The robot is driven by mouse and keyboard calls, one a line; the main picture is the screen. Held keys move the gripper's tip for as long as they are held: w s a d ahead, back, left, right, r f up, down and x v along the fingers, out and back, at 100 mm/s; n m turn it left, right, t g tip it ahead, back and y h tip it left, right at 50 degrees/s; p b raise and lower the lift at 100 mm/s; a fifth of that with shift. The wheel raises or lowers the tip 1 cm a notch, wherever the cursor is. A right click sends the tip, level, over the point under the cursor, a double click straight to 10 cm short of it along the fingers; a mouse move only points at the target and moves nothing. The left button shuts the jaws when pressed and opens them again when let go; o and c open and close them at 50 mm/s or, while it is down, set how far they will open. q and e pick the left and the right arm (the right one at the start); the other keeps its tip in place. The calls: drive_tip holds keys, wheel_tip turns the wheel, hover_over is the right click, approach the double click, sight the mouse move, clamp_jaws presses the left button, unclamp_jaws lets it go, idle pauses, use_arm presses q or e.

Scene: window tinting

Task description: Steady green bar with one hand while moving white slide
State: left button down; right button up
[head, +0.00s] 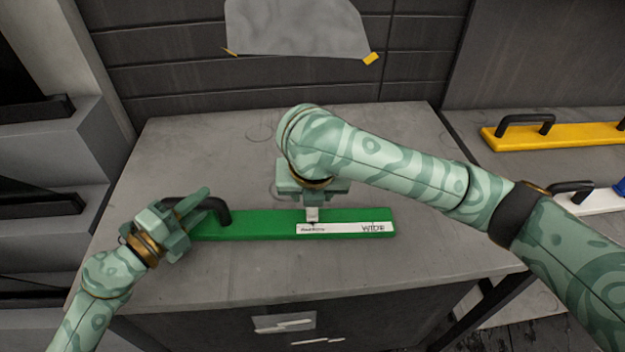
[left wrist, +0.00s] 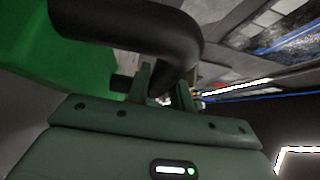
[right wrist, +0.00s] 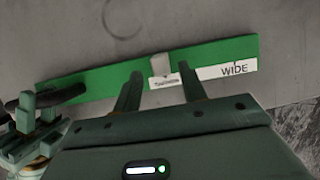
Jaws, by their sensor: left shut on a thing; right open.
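The green bar (head: 265,222) lies flat on the grey table, with a black handle (head: 218,207) at its left end and a white strip marked "WIDE" (head: 345,229) along its right front edge. The small white slide (head: 312,214) sits on the bar near the strip's left end. My left gripper (head: 190,212) is shut on the black handle, which also shows between its fingers in the left wrist view (left wrist: 180,40). My right gripper (right wrist: 160,85) is open above the bar; in the right wrist view the slide (right wrist: 160,65) appears between its fingertips.
The grey table (head: 190,150) is clear behind the bar. A yellow bar with a black handle (head: 560,136) and a white one (head: 590,203) lie on a surface at the right. A grey sheet (head: 298,28) hangs on the back wall. Grey steps (head: 60,150) stand at the left.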

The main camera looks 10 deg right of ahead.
use_arm(q)
drive_tip(key=shift+r, duration=0.1)
use_arm(e)
drive_tip(key=v, duration=0.7)
drive_tip(key=shift+r, duration=0.25)
drive_tip(key=shift+s+a, duration=0.1)
use_arm(q)
drive_tip(key=c, duration=0.6)
unclamp_jaws()
drive_tip(key=shift+c, duration=0.2)
drive_tip(key=shift+v, duration=3.05)
drive_tip(key=shift+r, duration=2.95)
